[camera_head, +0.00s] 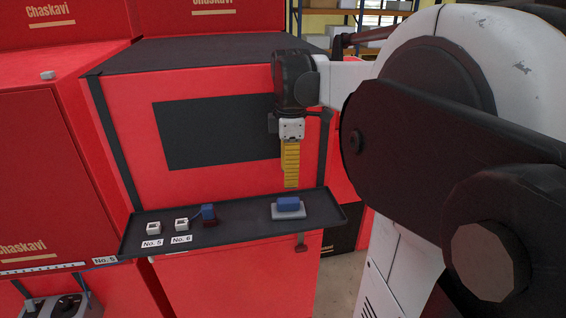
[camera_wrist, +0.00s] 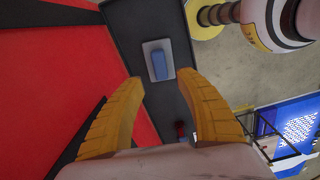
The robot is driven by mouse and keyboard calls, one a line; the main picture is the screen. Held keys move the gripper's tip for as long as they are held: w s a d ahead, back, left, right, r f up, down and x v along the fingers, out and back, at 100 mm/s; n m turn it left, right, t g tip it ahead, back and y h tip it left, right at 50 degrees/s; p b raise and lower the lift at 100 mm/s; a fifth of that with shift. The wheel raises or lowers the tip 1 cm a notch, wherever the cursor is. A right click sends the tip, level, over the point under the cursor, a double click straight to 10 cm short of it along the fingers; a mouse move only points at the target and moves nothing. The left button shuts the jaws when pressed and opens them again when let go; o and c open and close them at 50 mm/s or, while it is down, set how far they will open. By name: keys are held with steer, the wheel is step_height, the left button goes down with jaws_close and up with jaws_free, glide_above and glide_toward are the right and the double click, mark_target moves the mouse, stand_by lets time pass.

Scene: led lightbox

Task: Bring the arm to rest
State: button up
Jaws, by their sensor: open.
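My arm reaches in from the right in the head view, and my gripper (camera_head: 291,184) points down above the right part of the black tray. Its yellow fingers overlap in the head view. In the wrist view my gripper (camera_wrist: 165,82) shows two yellow fingers spread wide apart with nothing between them. A blue block on a light grey base (camera_head: 289,208) sits on the tray below the fingertips, and the blue block also shows in the wrist view (camera_wrist: 159,64), just beyond the fingertips and apart from them.
The black tray (camera_head: 250,228) juts from a red cabinet (camera_head: 225,85) with a dark panel. On its left part stand white switches (camera_head: 182,225), labels and a small blue piece (camera_head: 208,212). A control box (camera_head: 62,305) is at lower left. A red knob (camera_head: 301,246) hangs under the tray.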

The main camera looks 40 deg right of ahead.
steer(key=shift+r, duration=1.75)
steer(key=s+a+f+m+t, duration=0.2)
steer(key=a+f+m, duration=0.15)
steer(key=a, duration=0.55)
steer(key=s+a+f+m+t+b, duration=0.1)
steer(key=s+a+f+m+t, duration=0.2)
steer(key=a, duration=0.5)
steer(key=s+a+f+m+t, duration=0.15)
steer(key=a+f+m, duration=0.3)
steer(key=a, duration=0.45)
step_height(320, 180, down, 32)
steer(key=w+b, duration=0.1)
steer(key=b, duration=3)
steer(key=shift+d+n+t+b, duration=0.2)
steer(key=shift+n+t+b, duration=0.15)
steer(key=shift+n+b, duration=0.05)
